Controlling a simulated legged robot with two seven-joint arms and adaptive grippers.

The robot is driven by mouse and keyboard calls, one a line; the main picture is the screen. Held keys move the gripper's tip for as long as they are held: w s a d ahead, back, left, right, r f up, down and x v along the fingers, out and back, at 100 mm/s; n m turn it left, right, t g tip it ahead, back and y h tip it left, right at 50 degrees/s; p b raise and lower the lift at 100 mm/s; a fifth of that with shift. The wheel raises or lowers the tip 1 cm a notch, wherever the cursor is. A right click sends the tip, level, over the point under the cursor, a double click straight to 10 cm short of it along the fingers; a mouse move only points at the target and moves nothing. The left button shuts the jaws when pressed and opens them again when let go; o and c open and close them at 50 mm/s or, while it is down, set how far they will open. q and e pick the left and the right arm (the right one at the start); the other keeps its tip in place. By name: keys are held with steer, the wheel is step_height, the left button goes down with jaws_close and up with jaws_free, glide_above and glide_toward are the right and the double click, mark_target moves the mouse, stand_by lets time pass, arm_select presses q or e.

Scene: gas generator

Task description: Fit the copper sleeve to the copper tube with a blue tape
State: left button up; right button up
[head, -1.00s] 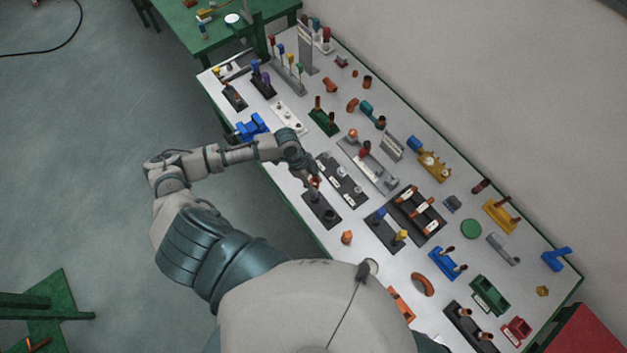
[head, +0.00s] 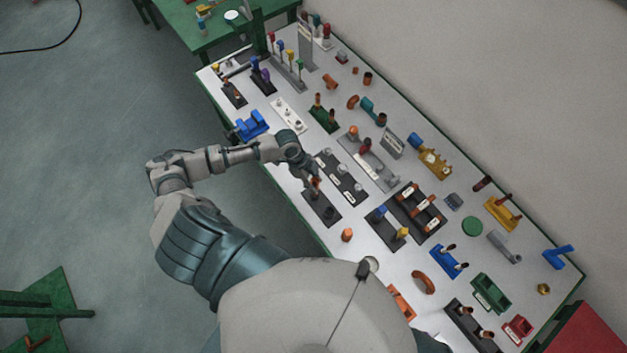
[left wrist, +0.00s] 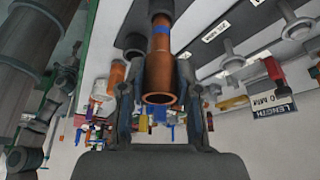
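The copper sleeve (left wrist: 160,82) is a wide copper ring piece between the two fingers of my left gripper (left wrist: 160,88), its open end facing the wrist camera. The fingers appear shut on its sides. The narrower copper tube with a band of blue tape (left wrist: 161,29) lies in line just beyond the sleeve; I cannot tell how far the sleeve is around it. In the head view my left gripper (head: 312,183) is over a black base (head: 322,212) near the table's front edge. The wrist hides most of the tube there. My right gripper is not in view.
A black plate with grey posts (head: 342,180) stands close to the right of the gripper. An orange piece (head: 347,235) and a black holder with blue and yellow pegs (head: 386,232) are nearby. The white table (head: 300,222) carries many other fixtures.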

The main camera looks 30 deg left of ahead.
arm_select(q)
steer(key=o, duration=0.5)
steer(key=v, duration=1.2)
steer(key=shift+w, duration=0.1)
